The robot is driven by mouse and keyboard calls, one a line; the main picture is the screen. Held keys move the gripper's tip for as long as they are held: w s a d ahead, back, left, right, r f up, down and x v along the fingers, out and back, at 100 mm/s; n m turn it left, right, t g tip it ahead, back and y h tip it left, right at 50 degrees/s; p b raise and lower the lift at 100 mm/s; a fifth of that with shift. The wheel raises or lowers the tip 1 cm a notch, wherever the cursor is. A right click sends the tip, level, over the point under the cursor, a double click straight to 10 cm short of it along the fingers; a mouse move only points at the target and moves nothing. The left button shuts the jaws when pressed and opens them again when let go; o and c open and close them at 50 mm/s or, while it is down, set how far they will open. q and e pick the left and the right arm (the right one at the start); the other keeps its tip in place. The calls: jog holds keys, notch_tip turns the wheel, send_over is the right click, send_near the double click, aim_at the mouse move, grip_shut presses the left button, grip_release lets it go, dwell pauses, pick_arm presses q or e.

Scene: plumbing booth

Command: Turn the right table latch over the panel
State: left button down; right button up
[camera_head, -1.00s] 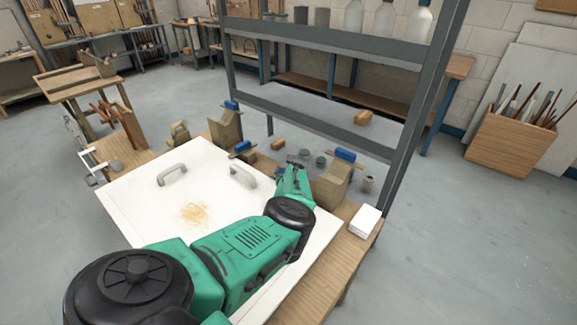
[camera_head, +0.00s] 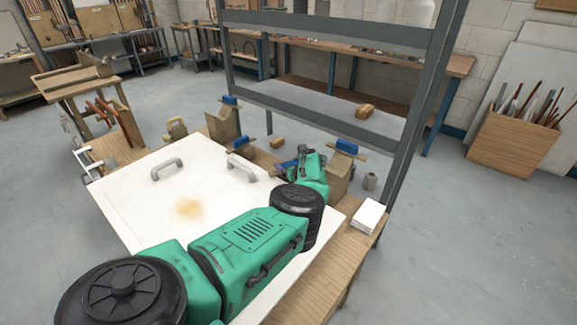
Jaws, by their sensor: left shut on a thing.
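A white panel (camera_head: 140,208) with two grey handles lies flat on the wooden table. My left arm reaches across it from the lower left. My left gripper (camera_head: 303,160) is at the panel's far right edge, shut on a small blue part (camera_head: 286,165), seemingly the right table latch. The arm and gripper hide most of this latch, so I cannot tell how far it is turned over the panel. Another blue-topped piece (camera_head: 238,143) stands at the panel's far edge, to the left. My right gripper is not in view.
Wooden posts with blue tops stand behind the panel, one at the left (camera_head: 229,101) and one right beside my gripper (camera_head: 347,148). A grey metal rack (camera_head: 330,120) rises behind. A white block (camera_head: 369,216) lies at the table's right edge.

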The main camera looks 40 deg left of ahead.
pick_arm(q)
grip_release()
notch_tip(320, 180, up, 9)
jog(key=p, duration=0.4)
jog(key=shift+r, duration=0.2)
notch_tip(320, 180, up, 11)
send_over(289, 163)
jog(key=shift+f, duration=0.15)
